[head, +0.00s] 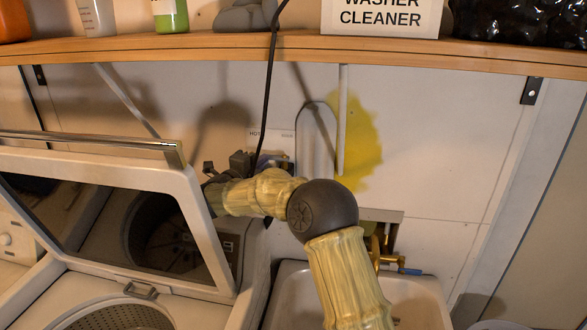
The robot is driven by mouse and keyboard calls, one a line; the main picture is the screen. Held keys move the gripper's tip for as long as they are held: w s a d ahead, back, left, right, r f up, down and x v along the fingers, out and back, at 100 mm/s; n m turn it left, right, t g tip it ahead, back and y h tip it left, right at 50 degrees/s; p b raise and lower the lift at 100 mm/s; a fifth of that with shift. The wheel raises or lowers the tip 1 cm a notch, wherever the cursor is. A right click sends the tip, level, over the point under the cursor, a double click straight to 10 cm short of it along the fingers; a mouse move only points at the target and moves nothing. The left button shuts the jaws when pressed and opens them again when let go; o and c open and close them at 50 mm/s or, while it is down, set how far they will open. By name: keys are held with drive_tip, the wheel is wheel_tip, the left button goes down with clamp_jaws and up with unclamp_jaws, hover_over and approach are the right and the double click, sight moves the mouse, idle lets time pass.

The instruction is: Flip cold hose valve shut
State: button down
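A white wall panel (284,136) carries small lettering, "HOT" on its left and a second word, too small to read surely, on its right. Dark and bluish fittings (262,160) show just below the lettering. My forearm and wrist cover most of that area, so I cannot make out the cold hose valve or its handle position. My gripper (212,178) is at the far left end of my arm, beside the washer's raised lid. Its fingers are dark and mostly hidden, so I cannot tell whether they are open or touching anything.
A washer with a raised glass lid (95,215) stands at left. A wooden shelf (300,50) runs above, with a black cable (268,95) hanging from it. A white sink (420,302) with a brass faucet (385,250) is at lower right.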

drive_tip(key=shift+r, duration=0.25)
wheel_tip(320, 180, up, 10)
drive_tip(key=b, duration=0.1)
drive_tip(key=shift+f, duration=0.2)
